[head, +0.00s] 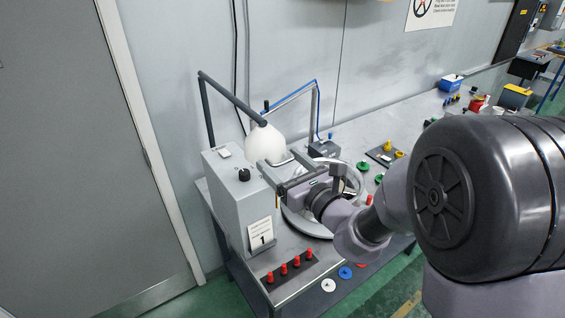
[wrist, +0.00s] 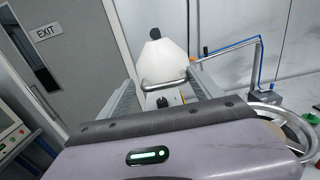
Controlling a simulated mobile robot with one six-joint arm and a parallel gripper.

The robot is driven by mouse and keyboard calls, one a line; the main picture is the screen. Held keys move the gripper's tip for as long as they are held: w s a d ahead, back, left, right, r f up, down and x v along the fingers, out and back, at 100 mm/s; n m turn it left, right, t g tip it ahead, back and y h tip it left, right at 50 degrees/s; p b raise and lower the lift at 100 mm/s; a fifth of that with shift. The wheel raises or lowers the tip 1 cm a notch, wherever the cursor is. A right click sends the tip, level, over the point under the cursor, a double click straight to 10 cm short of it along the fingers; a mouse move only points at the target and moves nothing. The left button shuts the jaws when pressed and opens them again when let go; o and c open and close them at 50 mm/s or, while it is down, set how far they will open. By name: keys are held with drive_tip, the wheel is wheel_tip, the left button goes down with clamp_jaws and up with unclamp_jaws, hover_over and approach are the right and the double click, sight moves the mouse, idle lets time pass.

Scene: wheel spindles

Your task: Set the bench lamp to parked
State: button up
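The bench lamp has a white cone shade (head: 266,144) hanging from a dark jointed arm (head: 232,98) over the near-left end of the bench. In the wrist view the shade (wrist: 163,60) stands just beyond my fingertips, with a curved metal bar (wrist: 165,84) across its lower edge. My gripper (head: 282,168) is just below and in front of the shade. In the wrist view its two fingers (wrist: 166,76) are wide apart, with the bar showing between them. I cannot tell whether a finger touches the bar or shade.
A grey box (head: 237,200) with a black knob and a card marked 1 stands left of my gripper. A wheel rim (head: 297,218) lies beneath my gripper. A silver arm with a blue cable (head: 316,105) stands behind. Red pegs (head: 284,270) line the front edge.

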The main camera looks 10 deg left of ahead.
idle(0.3)
drive_tip(key=b+v, duration=1.2)
drive_tip(key=v, duration=0.5)
drive_tip(key=shift+s, duration=0.15)
drive_tip(key=shift+d, duration=0.2)
